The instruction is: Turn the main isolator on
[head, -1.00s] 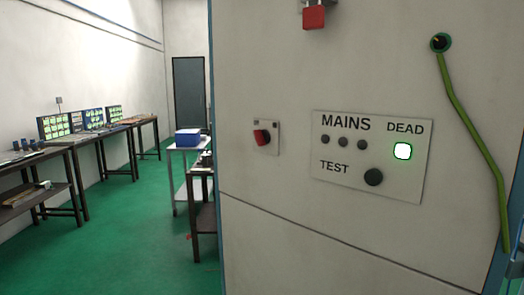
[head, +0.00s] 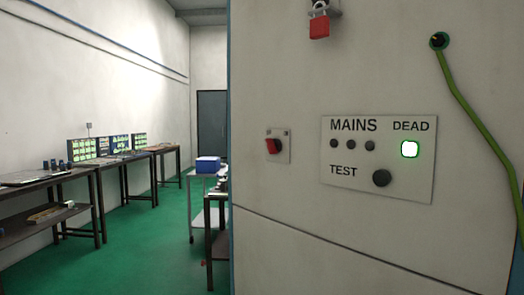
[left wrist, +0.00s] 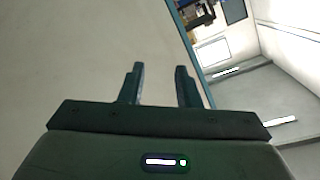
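A small red rotary switch (head: 271,146) sits on a grey plate (head: 287,146) on the pale cabinet front, its handle tilted. To its right is a white panel (head: 348,191) marked MAINS, DEAD and TEST, with a lit green-edged DEAD lamp (head: 409,149), three dark MAINS lamps and a black TEST button (head: 382,178). A red padlock (head: 319,27) hangs from a metal fitting near the top of the cabinet. My left gripper (left wrist: 157,80) shows in the left wrist view with its two fingers apart and nothing between them. Neither gripper shows in the head view.
A green cable (head: 476,121) runs down the cabinet's right side from a round socket (head: 438,41). Left of the cabinet are a trolley with a blue box (head: 208,164), workbenches along the wall, a dark door (head: 211,120) and clear green floor (head: 165,245).

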